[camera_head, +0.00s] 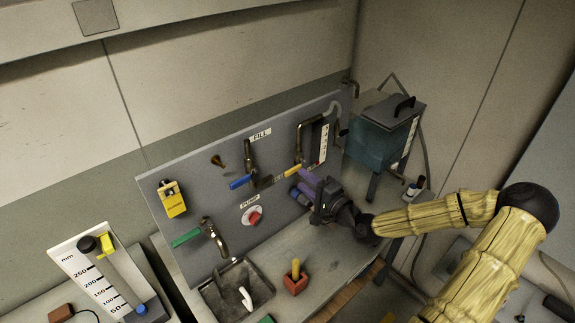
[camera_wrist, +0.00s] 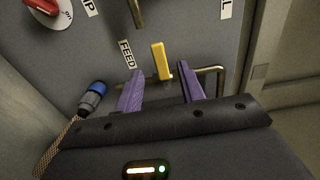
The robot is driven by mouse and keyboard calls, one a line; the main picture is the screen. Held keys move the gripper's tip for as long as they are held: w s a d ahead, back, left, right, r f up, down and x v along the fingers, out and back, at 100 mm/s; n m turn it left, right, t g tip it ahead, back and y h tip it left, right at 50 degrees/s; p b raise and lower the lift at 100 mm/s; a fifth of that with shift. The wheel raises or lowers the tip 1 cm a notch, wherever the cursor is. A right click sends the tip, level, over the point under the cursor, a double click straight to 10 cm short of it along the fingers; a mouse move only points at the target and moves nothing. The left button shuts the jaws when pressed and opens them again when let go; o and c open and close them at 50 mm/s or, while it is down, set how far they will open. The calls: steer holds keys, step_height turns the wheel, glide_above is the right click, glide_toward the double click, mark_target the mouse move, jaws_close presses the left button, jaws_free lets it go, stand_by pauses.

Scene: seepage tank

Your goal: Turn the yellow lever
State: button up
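The yellow lever (camera_head: 294,171) sits on the pipework at the right part of the grey upright panel. It also shows in the wrist view (camera_wrist: 160,60), beside a "FEED" label (camera_wrist: 127,54). My gripper (camera_head: 304,184) is just in front of the panel, close below the lever. In the wrist view its two purple fingers (camera_wrist: 160,76) are open, with the lever appearing in the gap between their tips. No contact is visible, and I cannot tell the exact depth between tips and lever.
A blue lever (camera_head: 240,182) and a green lever (camera_head: 186,237) are on the same panel. A red pump knob (camera_head: 254,217) is below. A blue-grey connector (camera_wrist: 92,97) is left of my fingers. A teal tank (camera_head: 378,140) stands right. A red block with yellow handle (camera_head: 295,281) is on the bench.

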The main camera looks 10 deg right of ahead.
mark_target(293, 172)
steer(key=p+x, duration=0.2)
steer(key=x, duration=0.6)
steer(key=shift+w+p, duration=0.15)
steer(key=shift+p, duration=0.2)
jaws_close()
